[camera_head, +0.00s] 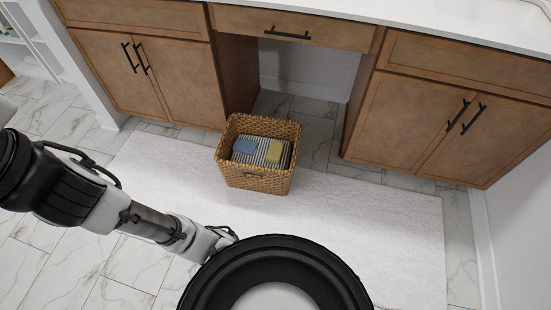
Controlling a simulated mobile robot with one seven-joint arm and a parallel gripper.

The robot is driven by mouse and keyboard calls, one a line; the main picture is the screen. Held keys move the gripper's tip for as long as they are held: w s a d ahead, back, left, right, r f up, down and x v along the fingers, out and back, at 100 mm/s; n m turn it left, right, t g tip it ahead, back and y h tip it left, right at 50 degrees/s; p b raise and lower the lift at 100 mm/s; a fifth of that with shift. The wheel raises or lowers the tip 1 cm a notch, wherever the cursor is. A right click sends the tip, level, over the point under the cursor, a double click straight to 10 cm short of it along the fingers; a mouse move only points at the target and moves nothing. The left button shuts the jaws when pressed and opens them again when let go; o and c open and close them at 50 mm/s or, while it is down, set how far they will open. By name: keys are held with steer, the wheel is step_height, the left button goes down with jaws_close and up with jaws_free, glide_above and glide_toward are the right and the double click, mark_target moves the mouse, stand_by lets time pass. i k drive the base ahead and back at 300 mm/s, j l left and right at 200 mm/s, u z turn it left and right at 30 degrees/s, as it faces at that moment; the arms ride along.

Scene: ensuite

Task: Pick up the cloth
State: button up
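A folded striped cloth (271,152), grey and white, lies inside a woven wicker basket (257,181). The basket's walls hide the cloth's lower edges. My gripper (226,238) is at the end of the arm, in front of and to the left of the basket, apart from it. It is partly hidden behind a black round part of my body, and its fingers are not clear.
The basket stands on a white rug (375,232) over marble-look tiles (50,267). Wooden cabinets (150,75) and (430,122) flank an open recess behind the basket, under a drawer (290,27) and white countertop (440,22). The rug right of the basket is clear.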

mark_target(274, 153)
steer(key=i+l+u, duration=0.15)
steer(key=u, duration=0.2)
steer(key=i+l+u, duration=0.15)
steer(key=u, duration=0.2)
steer(key=i+l+u, duration=0.1)
steer(key=u, duration=0.2)
steer(key=i+l, duration=0.15)
steer(key=l, duration=0.2)
steer(key=i+l+u, duration=0.1)
steer(key=l, duration=0.3)
steer(key=i+l+u, duration=0.1)
steer(key=l, duration=0.25)
steer(key=i+l, duration=0.2)
steer(key=l, duration=0.2)
